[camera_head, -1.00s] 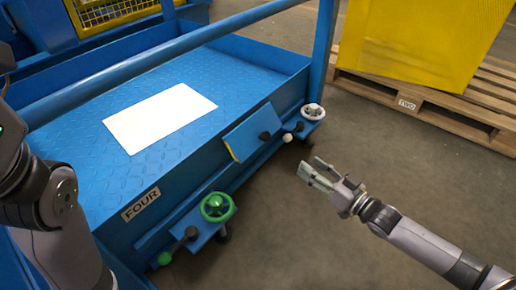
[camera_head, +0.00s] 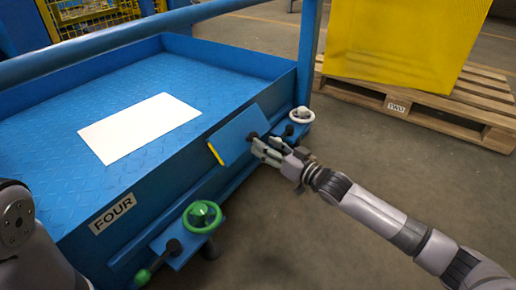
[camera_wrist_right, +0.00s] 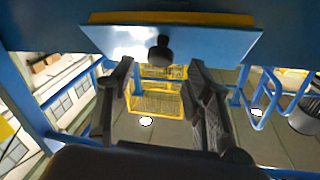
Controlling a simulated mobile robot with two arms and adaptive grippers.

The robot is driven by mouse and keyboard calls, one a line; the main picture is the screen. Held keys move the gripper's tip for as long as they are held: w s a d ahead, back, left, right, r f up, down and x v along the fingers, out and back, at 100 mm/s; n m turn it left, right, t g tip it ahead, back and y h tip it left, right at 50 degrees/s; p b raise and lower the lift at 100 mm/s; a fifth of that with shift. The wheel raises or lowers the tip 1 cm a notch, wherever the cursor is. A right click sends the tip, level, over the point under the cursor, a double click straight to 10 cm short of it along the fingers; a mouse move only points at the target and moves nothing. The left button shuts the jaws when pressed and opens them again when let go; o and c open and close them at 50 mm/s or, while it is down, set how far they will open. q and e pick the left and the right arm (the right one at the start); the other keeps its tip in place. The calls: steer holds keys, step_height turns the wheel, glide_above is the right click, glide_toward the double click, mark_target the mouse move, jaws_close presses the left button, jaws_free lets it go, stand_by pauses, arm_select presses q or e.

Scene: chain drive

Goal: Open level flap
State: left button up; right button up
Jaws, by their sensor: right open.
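The level flap (camera_head: 235,135) is a blue plate with a yellow edge on the side of the blue platform. A dark knob sits at its right end. My right gripper (camera_head: 263,149) is open, with its fingertips close to that knob. In the right wrist view, the flap (camera_wrist_right: 215,42) spans the top and its black knob (camera_wrist_right: 161,50) lies just beyond and between the spread fingers (camera_wrist_right: 160,78). I cannot tell whether the fingers touch it. My left gripper is out of view; only part of my left arm shows at lower left.
A white handwheel (camera_head: 301,115) is just above my right gripper. A green handwheel (camera_head: 202,215) and a green-handled lever (camera_head: 146,274) are lower left. A white sheet (camera_head: 140,127) lies on the platform (camera_head: 230,65). A pallet (camera_head: 430,105) carries a yellow crate (camera_head: 405,45). Floor at lower middle is clear.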

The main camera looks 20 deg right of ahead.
mark_target(244, 133)
steer(key=shift+b+x, duration=0.95)
steer(key=shift+x, duration=1.15)
jaws_close()
